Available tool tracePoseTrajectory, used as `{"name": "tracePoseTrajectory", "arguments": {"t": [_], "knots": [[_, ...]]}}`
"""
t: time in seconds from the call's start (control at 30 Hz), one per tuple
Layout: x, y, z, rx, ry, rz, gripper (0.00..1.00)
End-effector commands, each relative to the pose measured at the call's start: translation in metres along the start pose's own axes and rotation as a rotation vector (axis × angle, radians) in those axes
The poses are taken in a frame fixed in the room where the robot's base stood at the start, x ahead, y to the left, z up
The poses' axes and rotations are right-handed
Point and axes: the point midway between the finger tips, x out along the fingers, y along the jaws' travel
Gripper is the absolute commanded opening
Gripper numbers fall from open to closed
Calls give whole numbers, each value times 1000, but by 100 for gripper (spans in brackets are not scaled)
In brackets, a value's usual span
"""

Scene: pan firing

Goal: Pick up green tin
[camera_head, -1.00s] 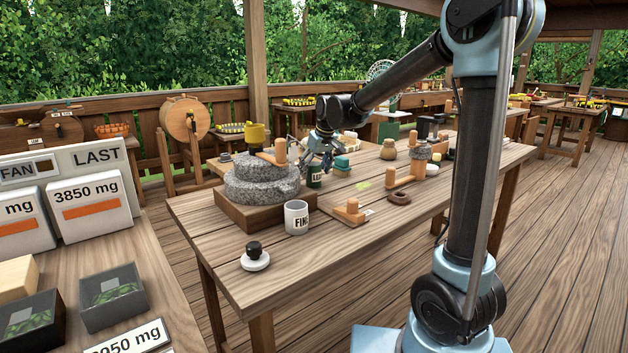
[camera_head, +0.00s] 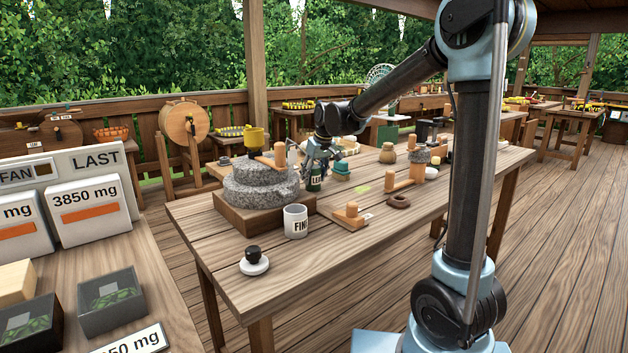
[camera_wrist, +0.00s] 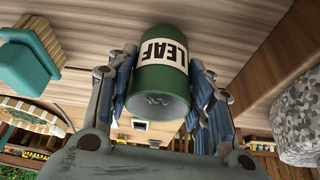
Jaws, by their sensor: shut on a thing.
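The green tin (camera_wrist: 158,92) has a white label reading "LEAF". In the wrist view it sits between the two fingers of my gripper (camera_wrist: 165,95), which is shut on it. In the head view the tin (camera_head: 315,184) is small, beside the stone mill, with my gripper (camera_head: 318,165) at its upper part. Whether its base touches the table cannot be told from these views.
The grey stone mill (camera_head: 260,187) stands left of the tin on a wooden base. A white "FIN" cup (camera_head: 296,221) is in front. A teal-topped block (camera_head: 342,166) is close on the right. The table's front right (camera_head: 345,255) is bare.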

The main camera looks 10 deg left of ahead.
Motion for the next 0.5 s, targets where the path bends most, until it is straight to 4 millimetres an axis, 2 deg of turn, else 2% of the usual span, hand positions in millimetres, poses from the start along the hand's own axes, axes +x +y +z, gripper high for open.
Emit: {"name": "tracePoseTrajectory", "arguments": {"t": [0.17, 0.5], "knots": [[-20, 0, -7, 0, 0, 0, 22], [-72, 0, -30, 0, 0, 0, 22]]}}
